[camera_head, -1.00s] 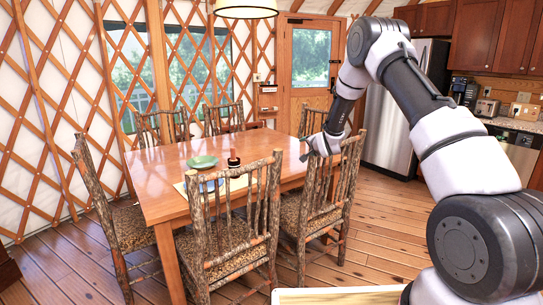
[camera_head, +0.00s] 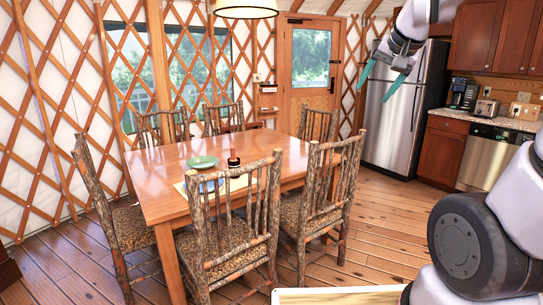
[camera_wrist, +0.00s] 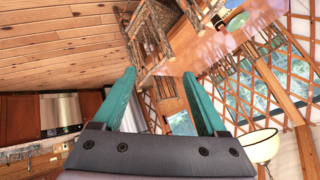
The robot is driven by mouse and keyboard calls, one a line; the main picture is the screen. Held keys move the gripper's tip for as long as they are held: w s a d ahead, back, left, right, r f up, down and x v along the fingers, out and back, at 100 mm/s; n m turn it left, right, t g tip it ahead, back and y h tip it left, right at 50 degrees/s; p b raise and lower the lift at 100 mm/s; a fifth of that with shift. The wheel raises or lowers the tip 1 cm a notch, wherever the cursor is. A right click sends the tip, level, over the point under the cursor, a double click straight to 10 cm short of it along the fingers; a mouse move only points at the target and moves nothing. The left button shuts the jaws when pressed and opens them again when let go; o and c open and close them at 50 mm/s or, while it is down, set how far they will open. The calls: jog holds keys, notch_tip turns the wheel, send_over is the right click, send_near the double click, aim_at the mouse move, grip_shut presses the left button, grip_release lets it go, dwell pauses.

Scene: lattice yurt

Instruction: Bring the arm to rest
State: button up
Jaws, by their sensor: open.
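My gripper (camera_head: 379,83) is raised in the upper right of the head view, in front of the steel fridge (camera_head: 403,110). Its two teal fingers are apart and nothing is between them. In the wrist view my gripper (camera_wrist: 162,100) also shows open and empty, with the room appearing tilted beyond it. My arm is lifted and bent at the right edge of the head view, and part of it is out of frame. The gripper is clear of the wooden table (camera_head: 158,172) and the chairs.
Several log chairs (camera_head: 228,225) surround the table. On it are a green bowl (camera_head: 202,162) and a dark-topped item (camera_head: 234,162). A lamp (camera_head: 246,8) hangs above. A counter (camera_head: 480,121) and cabinets (camera_head: 497,38) stand at right. The floor between table and kitchen is clear.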

jog(key=s+f+n+g, duration=0.1)
jog(key=s, duration=1.2)
jog(key=shift+s+a+f+n+y, duration=0.25)
jog(key=shift+s+a+n+y, duration=0.05)
jog(key=shift+a, duration=0.05)
